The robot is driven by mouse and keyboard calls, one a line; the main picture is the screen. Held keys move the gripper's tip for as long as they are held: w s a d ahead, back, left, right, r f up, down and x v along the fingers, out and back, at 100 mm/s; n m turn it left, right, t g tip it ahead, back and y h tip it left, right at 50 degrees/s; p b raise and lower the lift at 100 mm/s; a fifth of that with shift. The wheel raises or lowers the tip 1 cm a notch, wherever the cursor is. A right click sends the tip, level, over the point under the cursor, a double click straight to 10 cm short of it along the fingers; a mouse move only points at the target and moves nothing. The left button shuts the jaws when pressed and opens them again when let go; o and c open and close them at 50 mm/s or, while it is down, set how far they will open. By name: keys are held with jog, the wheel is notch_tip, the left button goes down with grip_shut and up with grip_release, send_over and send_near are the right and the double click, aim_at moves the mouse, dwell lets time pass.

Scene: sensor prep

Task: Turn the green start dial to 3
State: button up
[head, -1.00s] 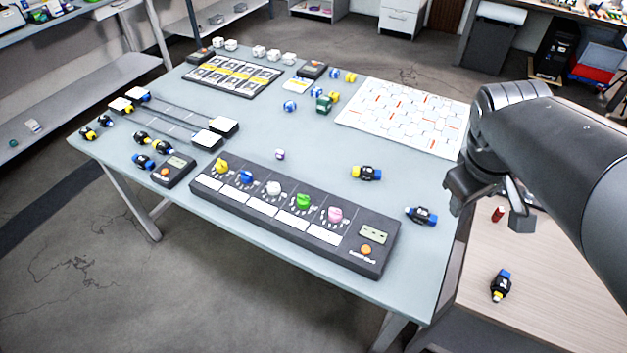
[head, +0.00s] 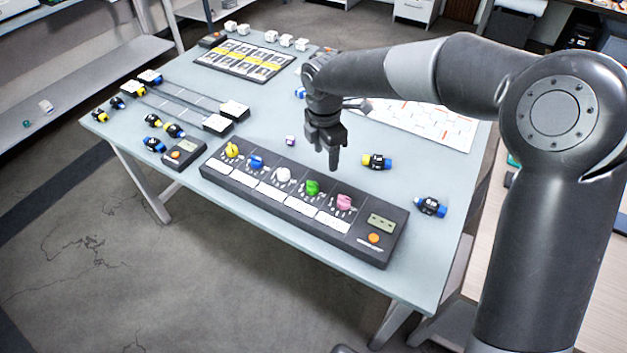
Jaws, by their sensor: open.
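The green start dial (head: 312,187) sits on a long dark dial panel (head: 340,245), between the white dial (head: 283,174) and the pink dial (head: 344,202). The number it points to is too small to read. My gripper (head: 333,165) points down above the table, just behind the panel and a little beyond the green dial in the picture. It is open and empty, and apart from the dial. Its fingers overlap in this view, so the gap between them is hard to see.
The panel also carries a yellow dial (head: 232,150), a blue dial (head: 256,162), a small display (head: 381,223) and an orange button (head: 374,238).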

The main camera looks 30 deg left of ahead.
aim_at(313, 183)
jog(key=shift+n+g, duration=0.3)
jog(key=shift+n, duration=0.6)
jog(key=a+f, duration=0.1)
jog(key=f, duration=0.3)
jog(key=a+f, duration=0.1)
jog(key=f, duration=0.3)
jog(key=a+f, duration=0.1)
jog(key=f, duration=0.3)
jog(key=shift+s+a+f, duration=0.1)
jog(key=shift+s+f, duration=0.1)
jog(key=shift+s, duration=0.15)
jog(key=c, duration=1)
